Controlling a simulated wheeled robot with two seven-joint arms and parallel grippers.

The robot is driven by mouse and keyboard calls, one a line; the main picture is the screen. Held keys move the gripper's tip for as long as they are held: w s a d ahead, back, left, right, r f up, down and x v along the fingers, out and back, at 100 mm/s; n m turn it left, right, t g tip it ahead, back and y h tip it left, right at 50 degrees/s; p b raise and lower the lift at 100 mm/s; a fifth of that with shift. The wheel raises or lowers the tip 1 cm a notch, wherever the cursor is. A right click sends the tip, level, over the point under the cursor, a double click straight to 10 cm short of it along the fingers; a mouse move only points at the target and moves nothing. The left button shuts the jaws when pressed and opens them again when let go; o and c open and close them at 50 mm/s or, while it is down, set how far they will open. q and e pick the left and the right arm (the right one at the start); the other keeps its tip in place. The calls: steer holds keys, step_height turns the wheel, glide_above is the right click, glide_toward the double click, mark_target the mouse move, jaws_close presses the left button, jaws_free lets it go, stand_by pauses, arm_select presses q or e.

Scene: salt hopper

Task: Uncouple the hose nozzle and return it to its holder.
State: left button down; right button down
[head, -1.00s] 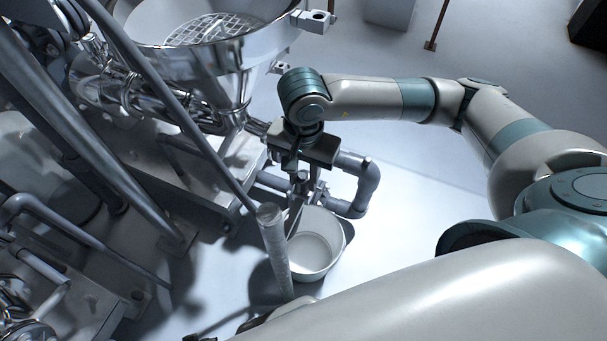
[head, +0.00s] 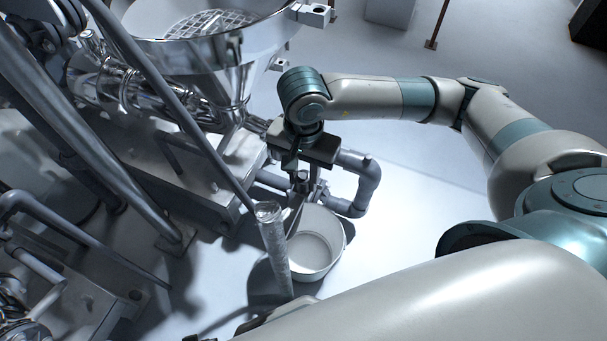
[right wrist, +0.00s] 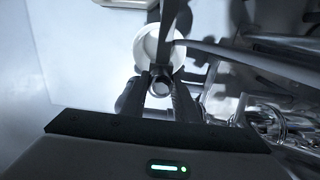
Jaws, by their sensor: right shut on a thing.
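My right gripper (head: 300,184) points down beside the bent grey pipe, above and behind the white bucket. It is shut on a small metal fitting, which I take to be the hose nozzle (right wrist: 160,88). In the right wrist view, the two dark fingers (right wrist: 160,94) stand on either side of its round end. In the head view the fingers and palm hide most of it, and I cannot tell whether it is still coupled. A block with a round hole (head: 314,14) sits at the hopper rim; I cannot tell whether it is the holder. My left gripper is not in view.
The white bucket (head: 331,262) stands on the pale floor. The bent pipe (head: 369,178) is close on the right. The shiny hopper (head: 187,55) and pipework crowd the left. Floor to the right of the bucket is clear.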

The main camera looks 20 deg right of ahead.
mark_target(303, 176)
steer(key=shift+f, duration=0.1)
steer(key=c, duration=0.8)
jaws_free()
steer(key=shift+r, duration=0.2)
steer(key=shift+r+p, duration=1.35)
steer(key=shift+r, duration=1.5)
steer(key=shift+r, duration=0.1)
step_height(303, 176, up, 17)
steer(key=shift+r, duration=0.1)
stand_by(0.8)
